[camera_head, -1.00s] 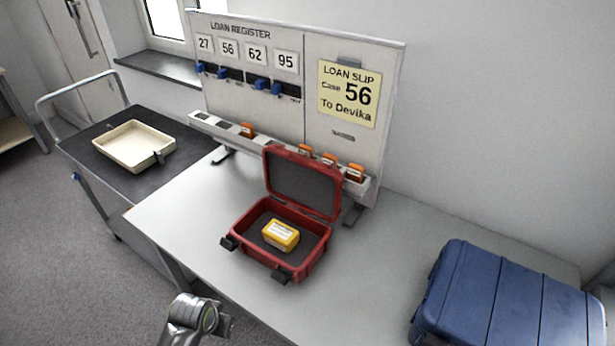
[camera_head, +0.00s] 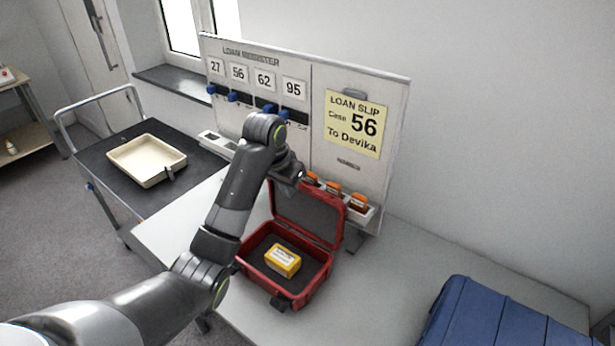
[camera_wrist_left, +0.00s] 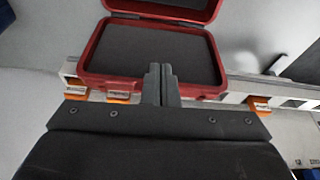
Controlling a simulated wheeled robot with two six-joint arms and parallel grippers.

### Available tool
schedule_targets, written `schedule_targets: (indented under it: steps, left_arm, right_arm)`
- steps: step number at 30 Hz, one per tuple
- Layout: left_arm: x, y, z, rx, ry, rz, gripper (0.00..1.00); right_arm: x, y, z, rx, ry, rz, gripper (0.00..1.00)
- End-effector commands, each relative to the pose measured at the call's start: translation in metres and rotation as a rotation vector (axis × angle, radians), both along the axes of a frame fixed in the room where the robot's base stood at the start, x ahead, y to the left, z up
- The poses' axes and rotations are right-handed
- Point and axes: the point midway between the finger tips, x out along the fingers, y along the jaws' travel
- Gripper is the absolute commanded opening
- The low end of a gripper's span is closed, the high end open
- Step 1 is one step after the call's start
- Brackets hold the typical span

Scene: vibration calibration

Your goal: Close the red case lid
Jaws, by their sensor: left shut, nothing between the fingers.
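The red case (camera_head: 318,284) stands on the table with its lid (camera_head: 310,217) raised and leaning back, showing dark foam inside. A yellow labelled block (camera_head: 283,260) sits in its base. My left gripper (camera_head: 297,180) is at the upper left edge of the lid, partly hidden by my own wrist. In the left wrist view, its closed fingers (camera_wrist_left: 160,78) overlap the lid's red rim (camera_wrist_left: 97,50), with nothing between them; whether they touch it I cannot tell. My right gripper is not in view.
The loan register board (camera_head: 250,90) stands behind the case, with orange-topped items (camera_head: 333,189) in a ledge close behind the lid. A blue case (camera_head: 480,315) is at the right. A cream tray (camera_head: 147,160) lies on the trolley at left.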

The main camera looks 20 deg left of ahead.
Motion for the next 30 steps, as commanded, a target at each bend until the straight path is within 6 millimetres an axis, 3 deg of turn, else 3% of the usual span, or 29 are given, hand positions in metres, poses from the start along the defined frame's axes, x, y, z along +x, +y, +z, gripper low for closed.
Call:
schedule_targets:
  steps: [1,6,11,14,30]
  left_arm:
    - [0.012,-0.004,0.021,0.001,-0.003,-0.012,0.0]
    - [0.033,-0.015,0.066,-0.004,0.0,-0.043,0.0]
    - [0.039,-0.02,0.081,-0.007,0.004,-0.056,0.0]
    - [0.041,-0.021,0.075,-0.007,0.006,-0.056,0.0]
    - [0.065,-0.029,-0.004,-0.006,0.004,-0.057,0.0]
  right_arm:
    - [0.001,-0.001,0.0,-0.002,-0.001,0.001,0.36]
    - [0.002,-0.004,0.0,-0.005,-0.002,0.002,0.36]
    - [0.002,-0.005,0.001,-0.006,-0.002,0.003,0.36]
    - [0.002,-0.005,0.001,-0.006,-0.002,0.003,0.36]
    - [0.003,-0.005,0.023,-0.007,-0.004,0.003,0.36]
